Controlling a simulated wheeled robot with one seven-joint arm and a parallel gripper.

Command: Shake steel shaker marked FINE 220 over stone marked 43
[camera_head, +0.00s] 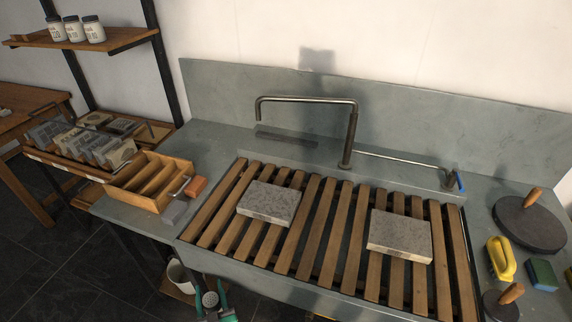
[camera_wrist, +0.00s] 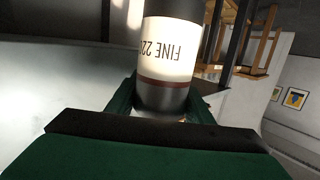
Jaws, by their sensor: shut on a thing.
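My gripper (camera_head: 214,312) is at the bottom edge of the head view, in front of the sink and below its front rim. It is shut on a steel shaker (camera_wrist: 166,95), whose white label reads "FINE 22", with the last digit cut by the curve. The shaker's perforated top (camera_head: 210,299) shows between the green fingers in the head view. Two grey stones lie flat on the wooden slats: a left stone (camera_head: 269,202) and a right stone (camera_head: 400,235). Their front-edge marks are too small to read, so I cannot tell which is 43.
A steel tap (camera_head: 352,130) arches behind the slatted rack (camera_head: 310,235). A round dark disc with wooden handle (camera_head: 530,222), a yellow-handled tool (camera_head: 501,259) and a sponge (camera_head: 541,274) lie right.

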